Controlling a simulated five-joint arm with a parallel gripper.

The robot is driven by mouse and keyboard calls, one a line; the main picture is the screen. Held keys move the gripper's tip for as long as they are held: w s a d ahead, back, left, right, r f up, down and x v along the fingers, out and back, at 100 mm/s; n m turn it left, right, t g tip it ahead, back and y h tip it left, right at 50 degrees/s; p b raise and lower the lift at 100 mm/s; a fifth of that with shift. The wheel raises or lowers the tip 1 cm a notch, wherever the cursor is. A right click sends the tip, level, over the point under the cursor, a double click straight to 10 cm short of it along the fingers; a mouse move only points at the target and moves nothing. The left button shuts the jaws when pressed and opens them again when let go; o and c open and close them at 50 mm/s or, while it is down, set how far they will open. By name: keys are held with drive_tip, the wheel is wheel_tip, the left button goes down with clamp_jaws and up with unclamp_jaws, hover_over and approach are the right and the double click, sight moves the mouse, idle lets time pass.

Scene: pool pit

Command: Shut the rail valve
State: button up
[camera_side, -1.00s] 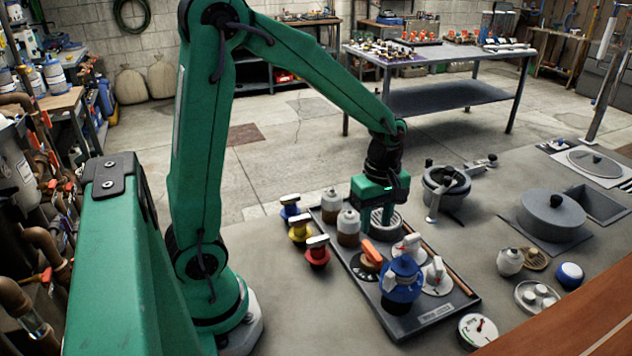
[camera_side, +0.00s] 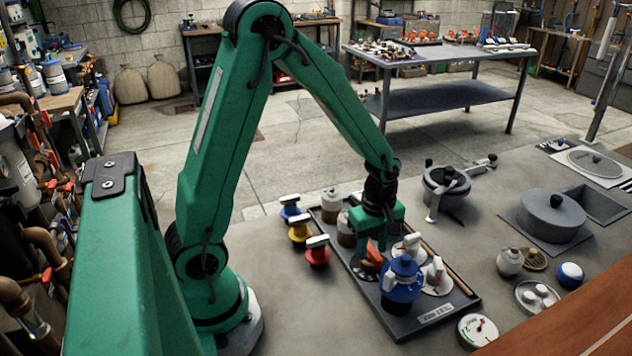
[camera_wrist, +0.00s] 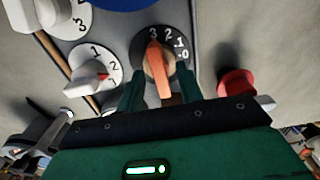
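The valve with an orange handle (camera_wrist: 158,62) sits on a round black dial (camera_wrist: 141,60) marked 0 to 3. Its handle points near the 3 in the wrist view. In the side view the orange handle (camera_side: 372,255) is partly hidden behind my gripper (camera_side: 372,243). My gripper (camera_wrist: 159,88) is open, pointing down at this valve, with one green finger on each side of the handle's near end. I cannot tell whether the fingers touch it. No label confirms that this is the rail valve.
Two white dials sit beside it, one with a red pointer (camera_wrist: 103,76). A blue-topped valve (camera_side: 402,278) stands close in front on the dark tray (camera_side: 435,318). Red (camera_side: 317,255), yellow (camera_side: 300,232) and blue (camera_side: 290,212) knobs stand left. Jars (camera_side: 331,200) stand behind.

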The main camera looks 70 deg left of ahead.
drive_tip(key=shift+f, duration=0.1)
clamp_jaws()
drive_tip(key=shift+m, duration=0.3)
drive_tip(key=m, duration=1.8)
idle(0.3)
idle(0.4)
